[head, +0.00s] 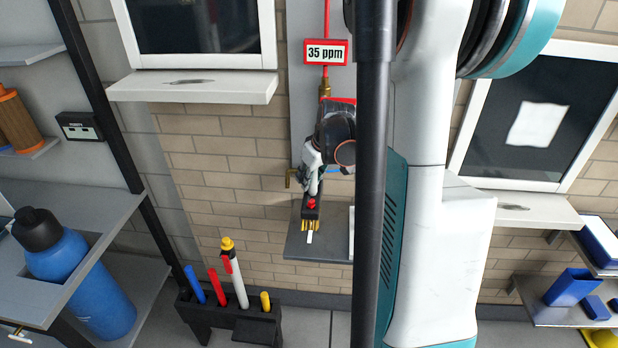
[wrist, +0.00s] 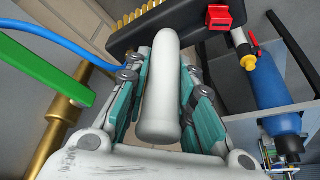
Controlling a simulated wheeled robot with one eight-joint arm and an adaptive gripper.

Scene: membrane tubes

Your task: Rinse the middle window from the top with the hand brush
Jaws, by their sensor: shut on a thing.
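The hand brush has a black head (head: 311,211) with yellow bristles and a red part on it. My gripper (head: 311,178) is above it in the head view. In the wrist view, my gripper (wrist: 160,110) is shut around the brush's white handle (wrist: 160,85). The black head (wrist: 185,20) lies past the fingertips, with bristles on its far side. I cannot tell whether the brush touches the grey shelf (head: 300,245) below. A framed window (head: 195,25) is at upper left and another window (head: 538,120) at right. I cannot tell which is the middle one.
A sign reading 35 ppm (head: 325,52) hangs on a red pipe. A black rack (head: 225,312) with several coloured poles stands on the floor. A blue bottle (head: 80,275) stands at left. In the wrist view a blue hose (wrist: 60,45) and green bar (wrist: 42,70) are close by.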

